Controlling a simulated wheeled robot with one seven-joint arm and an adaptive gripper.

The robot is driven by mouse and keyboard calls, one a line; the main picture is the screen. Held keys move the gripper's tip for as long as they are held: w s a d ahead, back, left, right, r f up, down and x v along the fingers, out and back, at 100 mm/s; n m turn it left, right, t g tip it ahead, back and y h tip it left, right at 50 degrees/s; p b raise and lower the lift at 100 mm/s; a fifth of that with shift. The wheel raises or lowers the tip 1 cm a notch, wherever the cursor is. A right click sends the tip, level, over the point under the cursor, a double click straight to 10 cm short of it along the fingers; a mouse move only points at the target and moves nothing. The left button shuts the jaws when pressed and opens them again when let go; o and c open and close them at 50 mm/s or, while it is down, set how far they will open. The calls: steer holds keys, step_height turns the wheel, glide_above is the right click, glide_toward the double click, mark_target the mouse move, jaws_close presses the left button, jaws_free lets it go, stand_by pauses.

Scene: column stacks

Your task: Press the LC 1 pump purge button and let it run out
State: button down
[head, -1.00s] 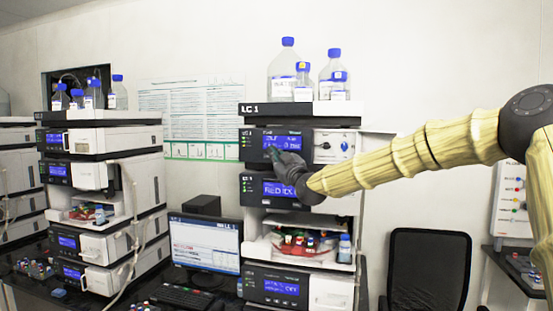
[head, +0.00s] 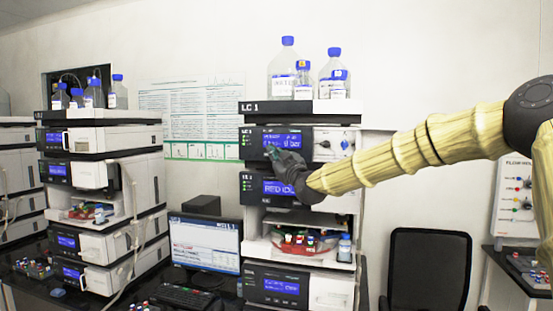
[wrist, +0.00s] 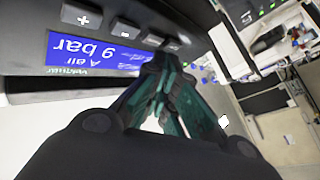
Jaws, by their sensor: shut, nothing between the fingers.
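The LC 1 stack (head: 290,107) stands in the middle of the head view, with its label on the top tray. Its upper module is the pump (head: 262,146), with a blue display and a valve panel at right. My gripper (head: 271,150) is shut and empty, its tips at the lower part of the pump display. In the wrist view the shut fingers (wrist: 165,72) point at the pump front (wrist: 25,85), beside the display (wrist: 95,52) and a row of grey buttons (wrist: 128,28). The fingers hide part of the panel, so I cannot tell whether they touch a button.
Capped bottles (head: 305,80) stand on top of the stack. A second stack (head: 100,150) is at left. A monitor (head: 205,245) and keyboard (head: 185,297) are on the bench. A black chair (head: 428,265) is at right.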

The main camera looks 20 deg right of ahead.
stand_by(0.3)
steer(key=s+a+b, duration=0.1)
steer(key=s, duration=0.1)
steer(key=s+a+b, duration=0.1)
steer(key=s+a, duration=0.1)
steer(key=shift+s, duration=0.15)
stand_by(0.4)
stand_by(0.6)
